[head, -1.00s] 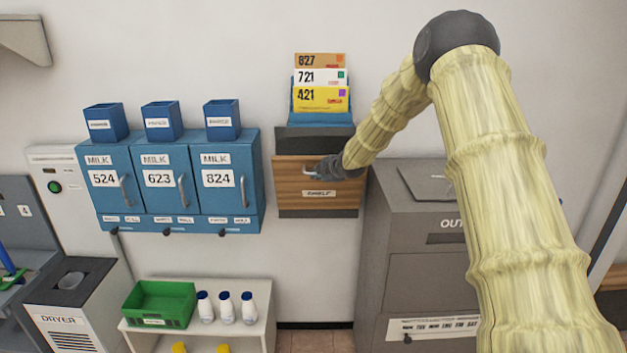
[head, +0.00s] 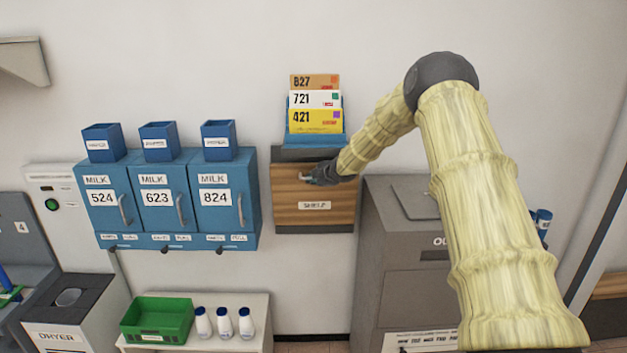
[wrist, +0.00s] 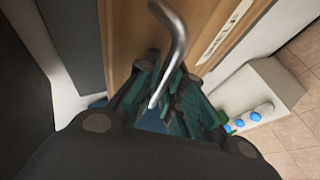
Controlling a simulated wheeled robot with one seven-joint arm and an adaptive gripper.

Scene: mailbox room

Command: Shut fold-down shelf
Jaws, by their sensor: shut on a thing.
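The fold-down shelf (head: 330,208) is a brown wood-grain panel with a white "SHELF" label, set in a dark wall unit between the blue mailboxes and the grey cabinet. It appears upright or nearly so; I cannot tell whether it is fully flush. My gripper (head: 311,177) is at the panel's upper part, reaching in from the right, and is shut on its metal handle (head: 304,178). In the wrist view the bent handle (wrist: 176,45) passes between the dark green finger pads of my gripper (wrist: 165,92), close beside the wood panel (wrist: 120,40).
A blue rack (head: 315,138) with envelopes 827, 721 and 421 stands above the shelf. Blue milk boxes (head: 165,200) are close on the left. A grey cabinet (head: 400,260) stands at the right. A green crate (head: 157,320) and white bottles (head: 225,323) sit low on the left.

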